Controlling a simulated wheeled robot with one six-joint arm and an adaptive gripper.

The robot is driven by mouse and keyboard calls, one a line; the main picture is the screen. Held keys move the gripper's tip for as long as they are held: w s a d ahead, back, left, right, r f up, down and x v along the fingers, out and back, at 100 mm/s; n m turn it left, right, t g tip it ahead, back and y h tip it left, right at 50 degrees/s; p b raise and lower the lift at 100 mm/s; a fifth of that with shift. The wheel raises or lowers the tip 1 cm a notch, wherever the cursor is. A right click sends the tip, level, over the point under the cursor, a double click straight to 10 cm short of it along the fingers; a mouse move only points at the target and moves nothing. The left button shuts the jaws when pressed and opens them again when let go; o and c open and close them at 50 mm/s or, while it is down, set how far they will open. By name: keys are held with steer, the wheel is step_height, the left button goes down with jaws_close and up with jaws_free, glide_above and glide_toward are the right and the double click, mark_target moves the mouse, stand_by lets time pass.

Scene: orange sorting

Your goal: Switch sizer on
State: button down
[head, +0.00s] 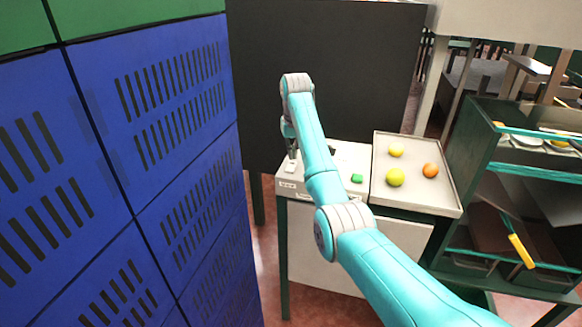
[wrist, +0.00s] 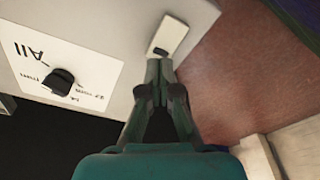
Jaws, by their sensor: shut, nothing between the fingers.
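The sizer (head: 340,160) is a pale box-shaped machine at the centre of the head view. A small white switch plate (head: 291,166) sits at its left end. The plate shows in the wrist view (wrist: 168,38) with a small dark spot at its lower end. My gripper (head: 292,153) is over this plate, pointing down. In the wrist view my gripper (wrist: 160,68) is shut and empty, with its tips right by the dark end of the plate; I cannot tell whether they touch. A black knob (wrist: 60,80) sits on a white label reading "All".
Blue crates (head: 165,195) stand close on the left. A green shelf rack (head: 470,150) stands at the right.

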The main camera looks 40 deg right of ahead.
mark_target(292, 163)
steer(key=shift+f, duration=1.2)
stand_by(0.9)
steer(key=shift+r, duration=3.55)
